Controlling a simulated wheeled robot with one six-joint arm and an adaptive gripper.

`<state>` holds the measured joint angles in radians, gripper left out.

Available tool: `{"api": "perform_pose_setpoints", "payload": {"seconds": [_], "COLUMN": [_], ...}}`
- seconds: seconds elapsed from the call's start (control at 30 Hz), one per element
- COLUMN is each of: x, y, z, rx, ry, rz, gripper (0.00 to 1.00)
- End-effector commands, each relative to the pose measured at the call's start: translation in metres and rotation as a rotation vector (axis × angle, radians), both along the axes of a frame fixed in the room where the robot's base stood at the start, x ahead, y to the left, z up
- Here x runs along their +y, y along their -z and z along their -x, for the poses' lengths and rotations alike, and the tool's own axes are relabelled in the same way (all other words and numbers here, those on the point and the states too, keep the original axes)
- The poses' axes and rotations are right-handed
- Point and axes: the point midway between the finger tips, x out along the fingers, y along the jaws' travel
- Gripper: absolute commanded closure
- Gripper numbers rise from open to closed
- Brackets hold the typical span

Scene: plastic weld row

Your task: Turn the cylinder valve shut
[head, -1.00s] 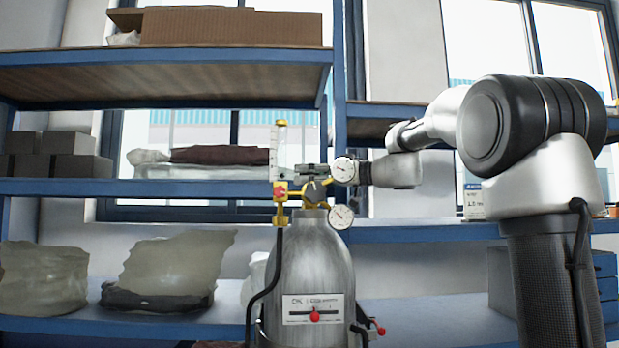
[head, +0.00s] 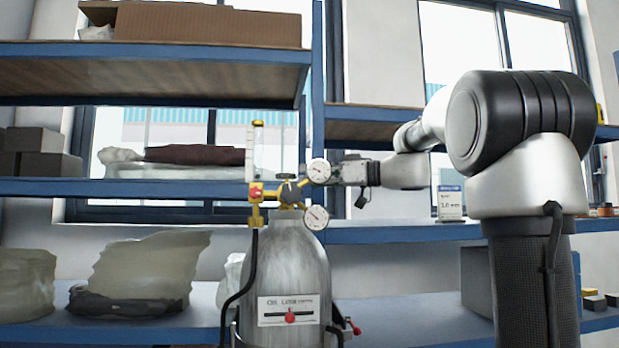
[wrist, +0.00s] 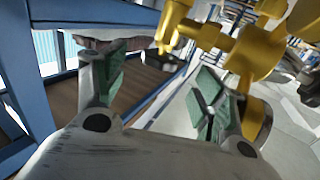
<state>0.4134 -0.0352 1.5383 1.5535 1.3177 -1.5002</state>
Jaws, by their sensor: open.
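A grey gas cylinder (head: 290,258) stands upright in the head view, with a label on its front. The dark valve knob (head: 290,192) sits at its top, among the yellow regulator fittings (head: 257,194). My gripper (head: 335,173) is right of the knob, at knob height or slightly above, behind the upper round gauge (head: 319,170), which partly hides its fingers. In the wrist view my gripper (wrist: 160,75) is open, green pads apart, with nothing held between them. Yellow fittings (wrist: 235,45) fill the upper right there, overlapping the right finger.
Blue shelving (head: 150,188) stands behind the cylinder, with wrapped bundles and boxes on it. A lower gauge (head: 315,217) and a clear flow tube (head: 256,150) stick out near the knob. A black hose (head: 238,296) runs down the cylinder's left side.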

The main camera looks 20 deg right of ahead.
Motion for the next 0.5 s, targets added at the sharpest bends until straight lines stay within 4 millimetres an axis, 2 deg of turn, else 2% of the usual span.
{"api": "perform_pose_setpoints", "payload": {"seconds": [0.07,0.17,0.23,0.3,0.37,0.5], "x": [-0.005,-0.018,-0.025,-0.027,-0.026,-0.014], "y": [0.009,0.023,0.026,0.024,0.018,0.000], "z": [-0.008,-0.033,-0.050,-0.058,-0.058,-0.031], "rx": [0.017,0.039,0.039,0.030,0.017,-0.010], "ry": [0.003,0.000,-0.045,-0.127,-0.217,-0.365], "rz": [-0.007,-0.020,-0.025,-0.025,-0.022,0.003], "gripper": [0.29,0.29,0.29,0.29,0.29,0.29]}}
